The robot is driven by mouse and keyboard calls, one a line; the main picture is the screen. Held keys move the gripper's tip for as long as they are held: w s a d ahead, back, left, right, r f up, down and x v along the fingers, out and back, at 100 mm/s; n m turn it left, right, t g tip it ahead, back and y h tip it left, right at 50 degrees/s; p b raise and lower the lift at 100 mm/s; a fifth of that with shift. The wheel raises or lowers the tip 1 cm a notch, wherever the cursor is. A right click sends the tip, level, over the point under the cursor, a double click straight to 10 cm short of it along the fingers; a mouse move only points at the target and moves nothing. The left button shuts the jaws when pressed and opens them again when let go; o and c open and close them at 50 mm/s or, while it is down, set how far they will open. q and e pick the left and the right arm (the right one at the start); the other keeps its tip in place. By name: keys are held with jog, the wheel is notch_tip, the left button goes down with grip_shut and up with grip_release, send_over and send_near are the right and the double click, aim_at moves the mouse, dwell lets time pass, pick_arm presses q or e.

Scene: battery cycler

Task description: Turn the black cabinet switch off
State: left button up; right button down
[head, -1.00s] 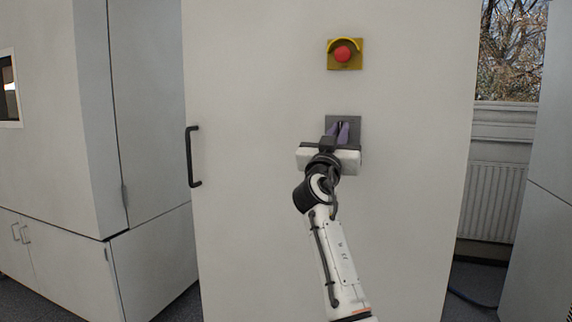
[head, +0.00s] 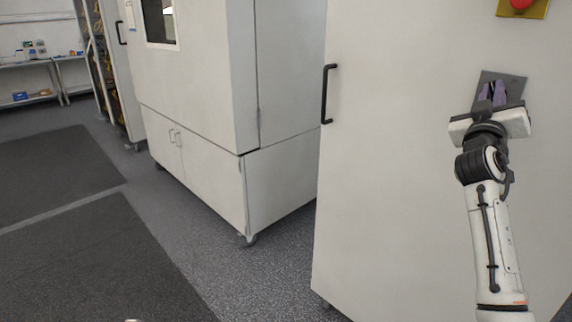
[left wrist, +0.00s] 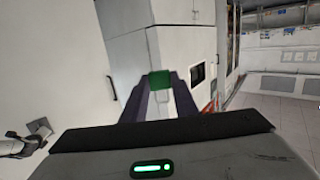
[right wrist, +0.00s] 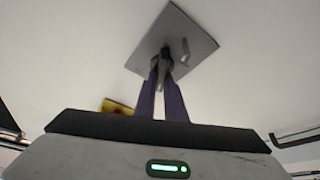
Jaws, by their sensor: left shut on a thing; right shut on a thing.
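The black switch (right wrist: 163,66) stands out from a grey square plate (right wrist: 198,42) on the white cabinet front. In the right wrist view the purple fingers of my right gripper (right wrist: 163,84) are closed around its handle. In the head view my right gripper (head: 491,94) is at the same grey plate (head: 514,84), and its fingers hide most of the switch. My left gripper (left wrist: 160,92) is shut on a small green object (left wrist: 160,79), seen in the left wrist view. The left gripper is not visible in the head view.
A red button (head: 521,3) on a yellow plate sits above the switch, cut by the frame edge. A black door handle (head: 327,94) is left of it. Another white cabinet (head: 200,80) stands further left. Dark mats (head: 90,260) and open floor lie at the left.

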jog(key=n+y+p, duration=0.1)
jog(key=n+p, duration=0.1)
jog(key=n+y+p, duration=0.1)
jog(key=shift+r+n+p, duration=0.2)
jog(key=shift+n+p, duration=0.15)
jog(key=shift+n, duration=0.05)
jog(key=shift+f+n+y+p, duration=0.2)
jog(key=shift+n+y+p, duration=0.25)
jog(key=shift+n, duration=0.65)
pick_arm(q)
notch_tip(320, 180, up, 6)
jog(key=shift+r, duration=0.2)
pick_arm(e)
jog(key=shift+w+a+f+n+g+y, duration=0.15)
jog(key=shift+n+y, duration=0.35)
jog(key=shift+n, duration=0.85)
jog(key=shift+s+d+f+n+g+y, duration=0.2)
jog(key=shift+n+y, duration=0.25)
jog(key=shift+n, duration=0.95)
jog(key=shift+w+a+f+n+g+y, duration=0.1)
jog(key=shift+w+a+n+g+y, duration=0.3)
jog(key=shift+n, duration=0.95)
jog(key=shift+s+d, duration=0.2)
jog(key=c, duration=1.8)
grip_release()
